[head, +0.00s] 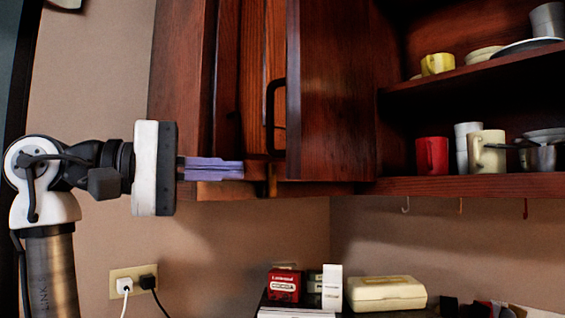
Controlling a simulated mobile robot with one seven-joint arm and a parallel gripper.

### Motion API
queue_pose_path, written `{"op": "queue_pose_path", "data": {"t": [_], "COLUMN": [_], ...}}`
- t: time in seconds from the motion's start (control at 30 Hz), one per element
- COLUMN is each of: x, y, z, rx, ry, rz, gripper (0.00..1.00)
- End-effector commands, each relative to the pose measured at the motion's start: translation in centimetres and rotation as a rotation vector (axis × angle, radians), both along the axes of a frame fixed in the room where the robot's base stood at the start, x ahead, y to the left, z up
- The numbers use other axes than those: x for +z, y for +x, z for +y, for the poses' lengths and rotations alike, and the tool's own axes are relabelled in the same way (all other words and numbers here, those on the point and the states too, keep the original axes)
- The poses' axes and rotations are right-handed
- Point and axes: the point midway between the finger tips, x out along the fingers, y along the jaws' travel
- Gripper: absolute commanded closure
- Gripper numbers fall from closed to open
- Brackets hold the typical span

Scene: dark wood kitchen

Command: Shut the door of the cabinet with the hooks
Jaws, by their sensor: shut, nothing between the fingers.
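The cabinet with the hooks (470,186) is at the upper right, with open shelves and several small hooks under its bottom board. A dark wood door (330,90) stands swung out at its left, with a black bar handle (274,115) along the door's left edge. My gripper (240,169) reaches in from the left, its purple fingers shut and empty. The fingertips are left of the door's lower edge, below the handle, in front of lighter wood. I cannot tell whether they touch the wood.
The shelves hold a red mug (432,155), a cream mug (487,151), a yellow cup (437,63) and other dishes. Below, a counter holds a red box (284,286) and a cream case (386,293). A wall outlet (133,279) with two plugs is at lower left.

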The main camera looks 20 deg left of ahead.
Motion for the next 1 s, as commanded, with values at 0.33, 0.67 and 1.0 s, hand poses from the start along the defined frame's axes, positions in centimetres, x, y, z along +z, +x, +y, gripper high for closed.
{"op": "queue_pose_path", "data": {"t": [0.33, 0.67, 1.0], "x": [0.2, 0.0, 0.0], "y": [2.4, 1.9, 1.9], "z": [-6.0, -8.1, -8.2], "rx": [0.001, 0.001, 0.003], "ry": [0.002, -0.001, 0.001], "rz": [-0.003, -0.001, -0.001], "gripper": [1.0, 1.0, 1.0]}}
